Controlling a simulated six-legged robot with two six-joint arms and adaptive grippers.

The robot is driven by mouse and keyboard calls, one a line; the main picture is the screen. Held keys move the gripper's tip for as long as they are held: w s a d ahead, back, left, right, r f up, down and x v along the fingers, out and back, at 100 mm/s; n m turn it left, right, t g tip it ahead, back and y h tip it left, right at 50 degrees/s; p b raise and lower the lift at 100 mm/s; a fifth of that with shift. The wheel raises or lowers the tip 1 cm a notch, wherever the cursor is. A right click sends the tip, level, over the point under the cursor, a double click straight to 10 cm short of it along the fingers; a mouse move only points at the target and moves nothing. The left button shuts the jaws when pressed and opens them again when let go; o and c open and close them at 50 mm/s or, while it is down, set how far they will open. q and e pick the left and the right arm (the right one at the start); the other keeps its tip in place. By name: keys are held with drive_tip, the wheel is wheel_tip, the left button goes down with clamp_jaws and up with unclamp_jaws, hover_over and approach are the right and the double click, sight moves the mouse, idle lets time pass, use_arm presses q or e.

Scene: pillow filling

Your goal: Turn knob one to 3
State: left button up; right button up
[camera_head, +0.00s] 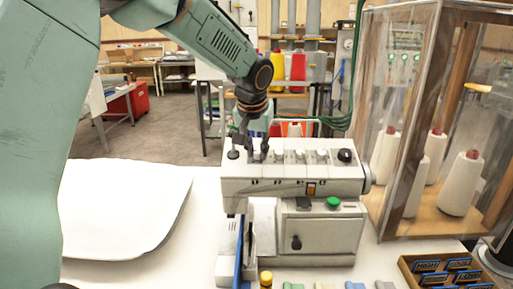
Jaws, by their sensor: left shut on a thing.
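A white sewing machine (300,187) stands on the white table, with a row of knobs along its top. A black knob (233,155) sits at the left end and another black knob (345,156) at the right end. Paler knobs (300,156) stand between them. My left gripper (255,152) points down at the left part of the row, shut on a knob there. The fingers cover most of that knob, and its number and setting cannot be read. My right gripper is not in view.
A white pillow (120,205) lies on the table at left. A clear case (410,110) with white thread cones (460,183) stands at right. A wooden tray (450,269) of dark labelled pieces is at front right. Small coloured pieces lie along the front edge.

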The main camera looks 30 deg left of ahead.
use_arm(q)
clamp_jaws()
